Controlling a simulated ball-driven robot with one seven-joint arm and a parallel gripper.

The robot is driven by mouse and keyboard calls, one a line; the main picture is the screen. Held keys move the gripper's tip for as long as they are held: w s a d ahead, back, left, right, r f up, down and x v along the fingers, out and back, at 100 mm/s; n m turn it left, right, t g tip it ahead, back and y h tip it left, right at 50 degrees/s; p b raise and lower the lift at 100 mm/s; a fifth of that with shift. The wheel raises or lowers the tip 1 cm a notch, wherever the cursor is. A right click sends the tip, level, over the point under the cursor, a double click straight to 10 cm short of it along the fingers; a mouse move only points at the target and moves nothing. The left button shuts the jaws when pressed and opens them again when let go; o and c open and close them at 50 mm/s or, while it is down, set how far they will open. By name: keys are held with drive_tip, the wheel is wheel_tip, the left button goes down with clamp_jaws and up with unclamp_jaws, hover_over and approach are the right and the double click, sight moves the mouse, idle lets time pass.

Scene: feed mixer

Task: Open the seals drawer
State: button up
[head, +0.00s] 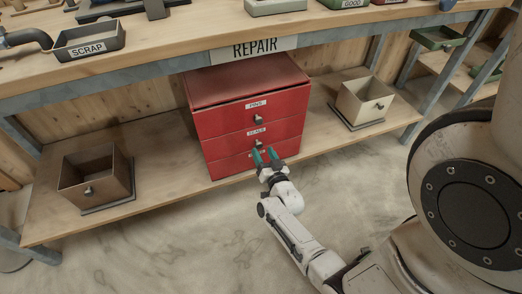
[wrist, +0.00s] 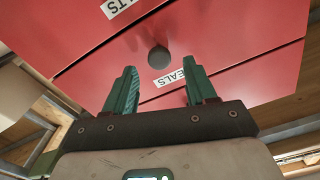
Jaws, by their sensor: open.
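A red cabinet (head: 240,90) with three stacked drawers stands on the lower shelf. The seals drawer (head: 228,148) is the middle one and looks shut. Its label shows in the wrist view, with a round dark knob (wrist: 158,60) beside it; the knob also shows in the head view (head: 256,143). My gripper (head: 264,155) is open in front of the cabinet. In the wrist view its green fingers (wrist: 160,85) stand on either side of the knob in the picture, with nothing between them. I cannot tell how far the tips are from the drawer face. It partly hides the lowest drawer's label.
The top drawer (head: 225,120) is labelled PINS; the bottom drawer's label ends in LTS. Open bins stand left (head: 95,180) and right (head: 365,100) of the cabinet. The bench top (head: 160,40) overhangs the cabinet. The floor (head: 190,240) in front is clear.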

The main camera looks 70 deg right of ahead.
sight(260, 146)
drive_tip(key=shift+x, duration=1.55)
clamp_jaws()
